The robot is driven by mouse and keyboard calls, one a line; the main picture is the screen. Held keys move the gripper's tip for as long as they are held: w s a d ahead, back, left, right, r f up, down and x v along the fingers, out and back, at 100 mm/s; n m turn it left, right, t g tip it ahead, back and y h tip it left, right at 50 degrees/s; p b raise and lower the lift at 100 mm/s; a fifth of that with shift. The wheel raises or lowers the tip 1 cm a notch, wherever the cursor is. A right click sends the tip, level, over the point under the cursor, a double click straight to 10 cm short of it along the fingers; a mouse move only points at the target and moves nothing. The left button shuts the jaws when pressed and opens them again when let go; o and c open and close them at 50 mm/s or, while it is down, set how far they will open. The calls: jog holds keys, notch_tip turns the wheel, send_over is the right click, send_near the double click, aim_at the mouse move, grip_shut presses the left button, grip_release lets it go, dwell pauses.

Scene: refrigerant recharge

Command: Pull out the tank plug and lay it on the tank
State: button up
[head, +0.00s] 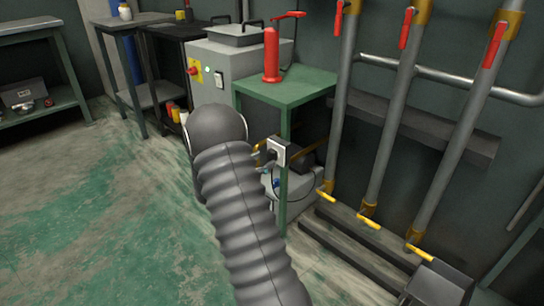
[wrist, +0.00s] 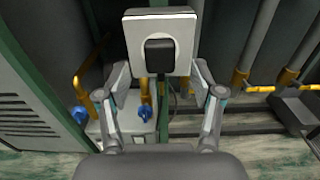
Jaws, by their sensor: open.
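The black plug (wrist: 159,56) sits in a white socket plate (wrist: 184,30), with a dark cable hanging from it. In the head view the socket plate (head: 277,151) is on the front leg of the green table. My gripper (wrist: 159,72) is open, its fingers spread left and right of the plug. I see a gap on both sides and no contact. In the head view my arm hides most of the gripper. The light grey tank (wrist: 140,124) stands below and behind the plug, with blue knobs and yellow pipes. It also shows under the green table (head: 303,184).
The green table (head: 290,88) carries a red cylinder (head: 271,55). Grey vertical pipes (head: 391,125) with yellow valves stand on the right. A grey cabinet (head: 212,78) is behind. A louvred panel (wrist: 25,112) is close on the left in the wrist view. The floor at left is clear.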

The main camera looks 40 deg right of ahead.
aim_at(270, 156)
jog(key=shift+w+d, duration=0.1)
jog(key=shift+d, duration=1.5)
jog(key=shift+b, duration=0.3)
grip_shut()
jog(key=shift+a, duration=0.15)
jog(key=shift+s+a, duration=0.2)
jog(key=shift+a, duration=2.65)
